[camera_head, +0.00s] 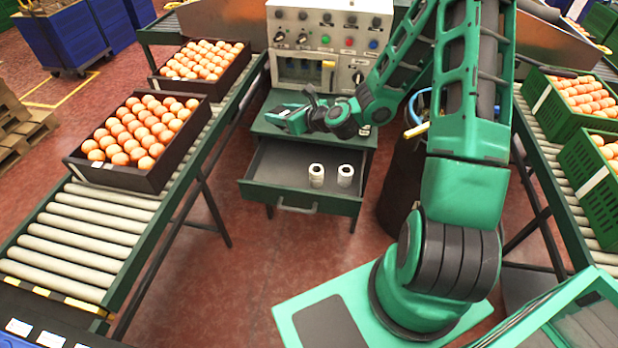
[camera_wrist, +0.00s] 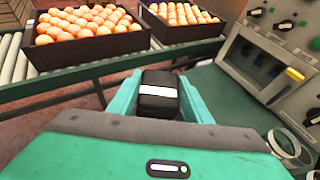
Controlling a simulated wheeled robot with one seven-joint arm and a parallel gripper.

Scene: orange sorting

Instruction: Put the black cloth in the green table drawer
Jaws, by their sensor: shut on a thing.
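The green table (camera_head: 262,125) stands below a grey control panel, and its drawer (camera_head: 270,170) is pulled open. Two white rolls (camera_head: 316,175) (camera_head: 345,175) stand upright in the drawer. My gripper (camera_head: 284,115) is over the tabletop, behind and above the open drawer. In the wrist view, my gripper (camera_wrist: 158,90) is shut on the black cloth (camera_wrist: 158,106), a compact black bundle with a white band, between its green fingers. In the head view the cloth is too small to make out clearly.
The control panel (camera_head: 330,35) rises right behind the tabletop. Roller conveyors with dark crates of oranges (camera_head: 100,172) (camera_head: 240,80) run along the left, and green crates (camera_head: 570,105) stand on the right. The drawer floor left of the rolls is clear.

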